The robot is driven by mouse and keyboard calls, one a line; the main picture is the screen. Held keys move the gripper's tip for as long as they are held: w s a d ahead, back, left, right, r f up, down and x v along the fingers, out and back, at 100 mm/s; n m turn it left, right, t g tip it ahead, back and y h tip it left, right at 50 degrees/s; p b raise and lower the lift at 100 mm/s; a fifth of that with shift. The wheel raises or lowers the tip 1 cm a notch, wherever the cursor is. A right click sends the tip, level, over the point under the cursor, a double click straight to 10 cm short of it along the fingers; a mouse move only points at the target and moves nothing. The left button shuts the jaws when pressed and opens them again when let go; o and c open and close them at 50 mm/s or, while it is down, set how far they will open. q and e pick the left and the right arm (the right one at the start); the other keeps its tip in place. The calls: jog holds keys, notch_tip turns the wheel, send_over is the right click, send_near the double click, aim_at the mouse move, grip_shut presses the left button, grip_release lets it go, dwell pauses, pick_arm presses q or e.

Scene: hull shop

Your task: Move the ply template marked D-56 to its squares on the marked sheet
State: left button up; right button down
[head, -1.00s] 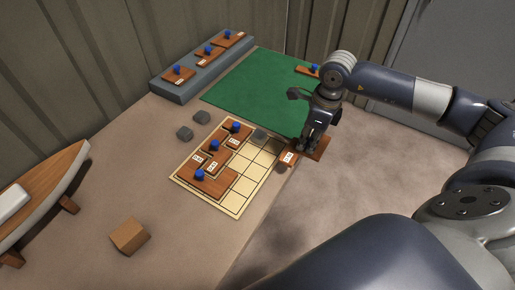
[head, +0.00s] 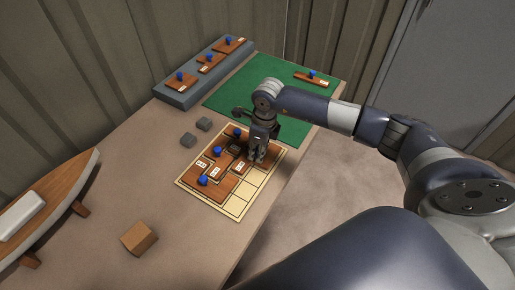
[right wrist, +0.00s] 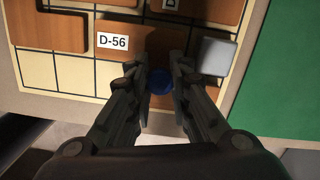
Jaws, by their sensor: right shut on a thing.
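The ply template marked D-56 (right wrist: 146,42) is brown, with a white label and a blue knob (right wrist: 160,82). My right gripper (right wrist: 160,76) is shut on that knob. In the head view my right gripper (head: 257,156) is over the far right part of the cream marked sheet (head: 232,209). The template's labelled end (head: 240,166) shows beside it, over the squares. Whether the template touches the sheet I cannot tell. Other knobbed templates (head: 203,186) lie on the sheet's left part. My left gripper is out of view.
A grey block (right wrist: 215,56) sits close right of the held template in the wrist view.

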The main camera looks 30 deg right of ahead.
jog(key=shift+f, duration=0.35)
jog(key=c, duration=1.5)
grip_release()
jog(key=shift+o, duration=0.2)
jog(key=shift+r, duration=0.3)
notch_tip(320, 180, up, 12)
jog(key=s+d+b, duration=0.1)
jog(key=b, duration=0.2)
jog(key=shift+f, duration=0.15)
